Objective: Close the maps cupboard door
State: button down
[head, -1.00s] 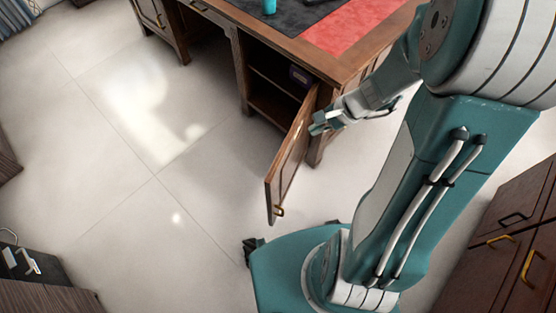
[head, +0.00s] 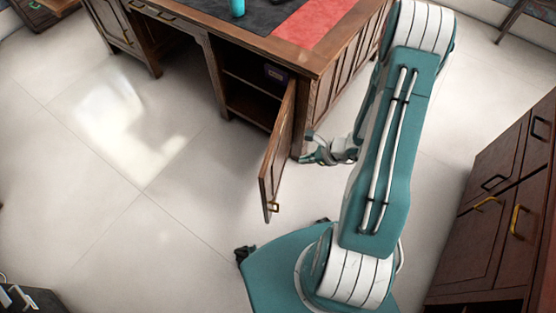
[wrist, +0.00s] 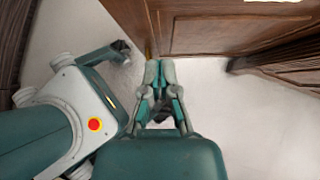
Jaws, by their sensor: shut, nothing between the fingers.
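The cupboard door (head: 278,150) stands wide open, swung out from the desk's right-hand compartment. Its brass handle (head: 273,206) is near the free lower edge. The open cupboard (head: 250,97) shows a shelf and a dark box inside. My gripper (head: 308,146) is low, to the right of the door, on its outer side. In the wrist view, the shut, empty fingers (wrist: 158,72) point toward the panelled door (wrist: 225,32); I cannot tell whether they touch it.
A dark wooden cabinet (head: 500,200) with handles stands at the right. Pale tiled floor (head: 120,200) is clear to the left of the door.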

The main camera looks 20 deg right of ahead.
aim_at(271, 162)
jog(key=w+a+f, duration=0.1)
jog(key=a, duration=0.1)
jog(key=w+a+f, duration=0.1)
jog(key=a+f, duration=0.1)
jog(key=w+a+f, duration=0.1)
jog(key=w+a, duration=0.1)
jog(key=shift+a+f, duration=0.15)
jog(key=shift+a, duration=0.25)
jog(key=shift+w+a, duration=0.2)
jog(key=shift+w, duration=0.15)
jog(key=shift+a, duration=0.1)
